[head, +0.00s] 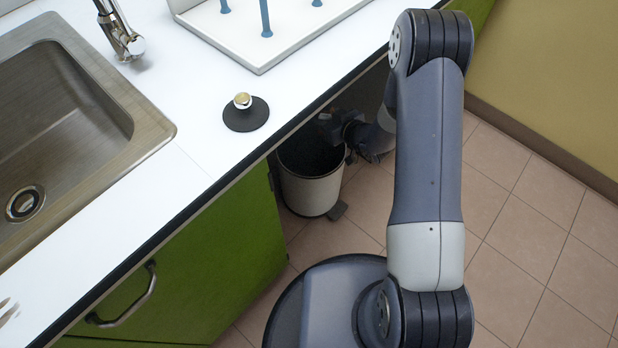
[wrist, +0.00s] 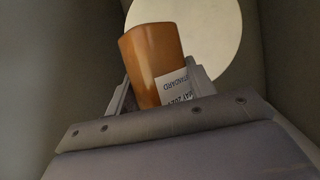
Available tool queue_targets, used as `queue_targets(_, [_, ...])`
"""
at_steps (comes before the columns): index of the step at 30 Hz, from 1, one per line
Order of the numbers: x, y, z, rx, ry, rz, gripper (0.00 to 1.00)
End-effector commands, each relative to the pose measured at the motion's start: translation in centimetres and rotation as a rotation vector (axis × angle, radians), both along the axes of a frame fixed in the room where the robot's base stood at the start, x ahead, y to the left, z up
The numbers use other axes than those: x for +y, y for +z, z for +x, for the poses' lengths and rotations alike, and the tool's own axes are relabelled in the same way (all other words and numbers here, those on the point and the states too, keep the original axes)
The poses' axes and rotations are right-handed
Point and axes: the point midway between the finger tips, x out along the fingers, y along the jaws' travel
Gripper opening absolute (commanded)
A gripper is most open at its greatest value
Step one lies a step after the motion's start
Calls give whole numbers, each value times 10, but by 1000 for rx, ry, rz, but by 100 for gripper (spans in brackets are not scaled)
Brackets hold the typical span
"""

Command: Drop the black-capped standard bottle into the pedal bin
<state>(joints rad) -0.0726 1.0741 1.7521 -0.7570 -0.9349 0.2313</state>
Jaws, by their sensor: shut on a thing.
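In the head view the pedal bin (head: 312,186), white outside with a dark inside, stands on the floor under the counter edge. My gripper (head: 330,128) is over the bin's opening, partly hidden by the counter and dim. The bottle cannot be made out there.
The white counter (head: 190,130) overhangs the bin from the left, with a green cabinet (head: 210,270) below. On the counter are a sink (head: 60,120), a black round stand (head: 246,116) and a white pegged rack (head: 270,40). Tiled floor (head: 540,240) at right is clear.

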Motion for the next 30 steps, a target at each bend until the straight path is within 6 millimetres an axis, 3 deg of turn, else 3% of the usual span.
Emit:
queue_targets(1, [4, -23, 6, -6, 30, 0, 25])
queue_targets(6, [16, -51, 20, -4, 117, -1, 25])
queue_targets(12, [23, -68, 31, -3, 176, 1, 25])
queue_targets(22, [25, -80, 34, 0, 196, 1, 25])
queue_targets(30, [25, -112, 34, 0, 194, 2, 25])
